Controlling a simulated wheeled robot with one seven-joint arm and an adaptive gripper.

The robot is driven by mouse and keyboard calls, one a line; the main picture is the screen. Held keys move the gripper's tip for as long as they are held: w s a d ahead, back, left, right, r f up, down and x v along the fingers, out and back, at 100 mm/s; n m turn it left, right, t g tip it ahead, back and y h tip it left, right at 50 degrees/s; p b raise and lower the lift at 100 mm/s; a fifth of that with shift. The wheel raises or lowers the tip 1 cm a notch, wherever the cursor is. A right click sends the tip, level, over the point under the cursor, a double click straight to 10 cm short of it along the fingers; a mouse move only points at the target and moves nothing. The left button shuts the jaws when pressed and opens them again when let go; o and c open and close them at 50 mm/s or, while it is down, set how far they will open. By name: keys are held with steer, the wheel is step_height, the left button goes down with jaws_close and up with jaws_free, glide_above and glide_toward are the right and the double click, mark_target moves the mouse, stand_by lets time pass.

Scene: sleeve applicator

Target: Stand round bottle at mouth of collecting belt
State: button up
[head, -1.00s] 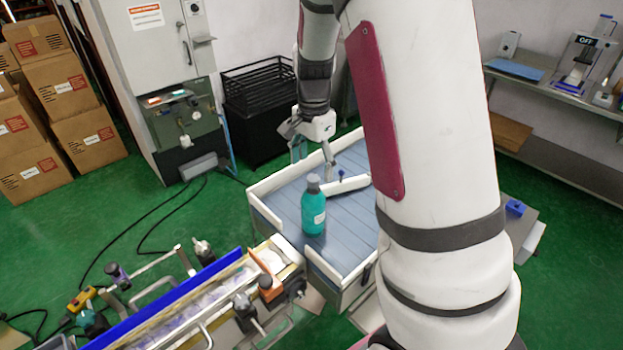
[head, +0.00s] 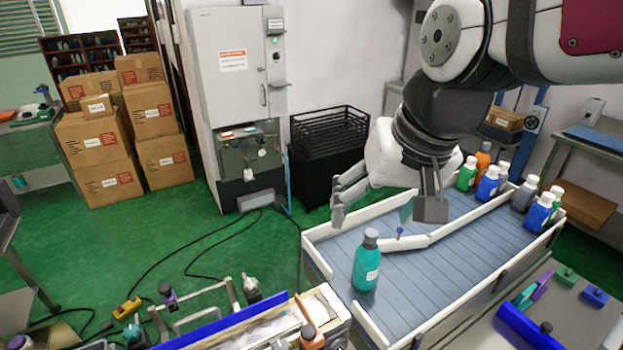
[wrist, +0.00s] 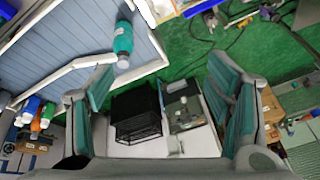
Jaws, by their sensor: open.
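A teal round bottle (head: 367,264) with a grey cap stands upright on the slatted grey-blue collecting belt (head: 440,270), near its left end in the head view. It also shows in the wrist view (wrist: 123,40). My gripper (head: 375,212) is above the far side of the belt, behind and to the right of the bottle, apart from it. In the wrist view its two teal-padded fingers (wrist: 165,95) are spread wide with nothing between them. A white angled guide rail (head: 405,243) lies on the belt beside the bottle.
Several green, orange, blue and grey bottles (head: 488,184) stand at the belt's far right end. White side walls edge the belt. A conveyor with a blue rail (head: 215,330) lies at front left. Black crates (head: 328,150) and a grey cabinet (head: 238,75) stand behind.

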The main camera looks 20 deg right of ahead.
steer(key=s+n, duration=0.1)
steer(key=s+a+n, duration=0.1)
steer(key=s, duration=0.1)
steer(key=s+n+t, duration=0.1)
steer(key=s, duration=0.1)
steer(key=shift+a+r, duration=0.15)
steer(key=shift+r, duration=0.15)
